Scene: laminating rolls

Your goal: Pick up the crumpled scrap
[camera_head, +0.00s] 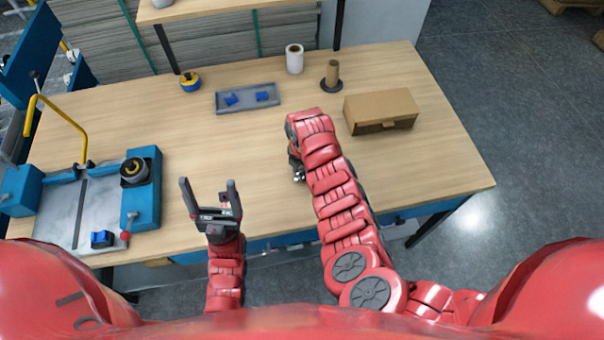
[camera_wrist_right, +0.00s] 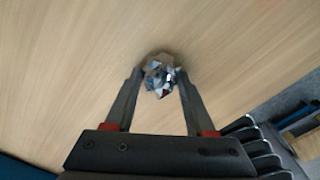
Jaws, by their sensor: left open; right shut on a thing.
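The crumpled scrap (camera_wrist_right: 160,77) is a silvery, creased ball between the fingertips of my right gripper (camera_wrist_right: 158,85) in the right wrist view. Both fingers touch its sides, with the wooden tabletop behind it. I cannot tell whether the scrap touches the table. In the head view my right gripper (camera_head: 297,172) is mostly hidden by its own red arm, and the scrap cannot be made out there. My left gripper (camera_head: 211,196) is open and empty near the table's front edge, its fingers pointing away from me.
A cardboard box (camera_head: 381,110) stands right of my right arm. Behind are a brown core on a black base (camera_head: 332,74), a white roll (camera_head: 294,59), a grey tray (camera_head: 247,97) with blue pieces and a tape measure (camera_head: 190,82). A blue-framed machine (camera_head: 75,215) fills the left.

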